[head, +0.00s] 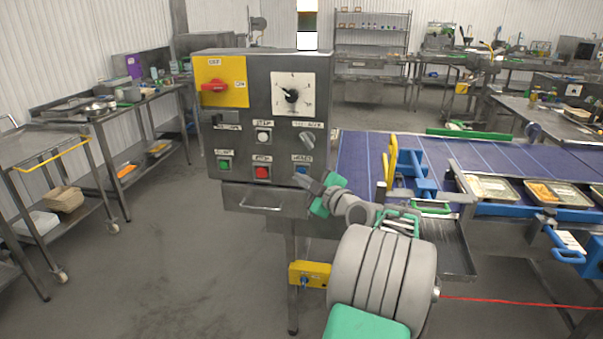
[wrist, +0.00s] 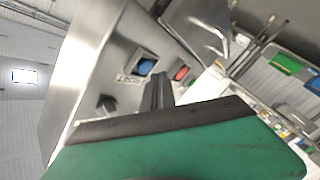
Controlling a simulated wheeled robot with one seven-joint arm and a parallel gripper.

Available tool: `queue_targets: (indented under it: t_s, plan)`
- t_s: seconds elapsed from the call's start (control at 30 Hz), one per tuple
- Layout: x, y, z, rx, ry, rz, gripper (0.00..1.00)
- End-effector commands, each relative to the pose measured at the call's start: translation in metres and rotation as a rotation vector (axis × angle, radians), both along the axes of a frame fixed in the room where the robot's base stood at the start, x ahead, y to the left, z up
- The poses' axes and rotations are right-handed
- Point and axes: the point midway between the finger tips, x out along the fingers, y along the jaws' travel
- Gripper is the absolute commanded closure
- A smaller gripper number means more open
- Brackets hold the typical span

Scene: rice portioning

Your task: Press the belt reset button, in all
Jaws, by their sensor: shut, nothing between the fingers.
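The steel control box (head: 212,64) stands at the belt's left end. The blue button (head: 301,170), under a label that seems to read RESET, sits at the lower right of its face. It also shows in the wrist view as a blue square (wrist: 146,66) in a dark frame. My gripper (head: 304,181) is shut and empty, its tips just below and in front of the blue button. In the wrist view the fingertips (wrist: 161,80) are just right of and below the blue button. I cannot tell whether they touch the panel.
A red button (head: 262,172), green button (head: 225,164), white button (head: 264,137), dial (head: 291,95) and red switch (head: 214,86) share the panel. The blue belt (head: 360,155) with trays (head: 490,188) runs right.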

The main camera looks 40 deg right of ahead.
Motion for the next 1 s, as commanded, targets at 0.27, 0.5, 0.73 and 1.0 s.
queue_targets:
  t_s: [0.27, 0.5, 0.73, 1.0]
  plan:
    - [0.0002, -0.0002, -0.0003, 0.000, 0.000, 0.000, 1.00]
    - [0.0037, -0.0042, -0.0027, -0.002, 0.000, 0.001, 1.00]
    - [0.0054, -0.0067, 0.0004, 0.000, 0.000, 0.000, 1.00]
    - [0.0055, -0.0071, -0.0001, 0.000, 0.000, 0.000, 1.00]
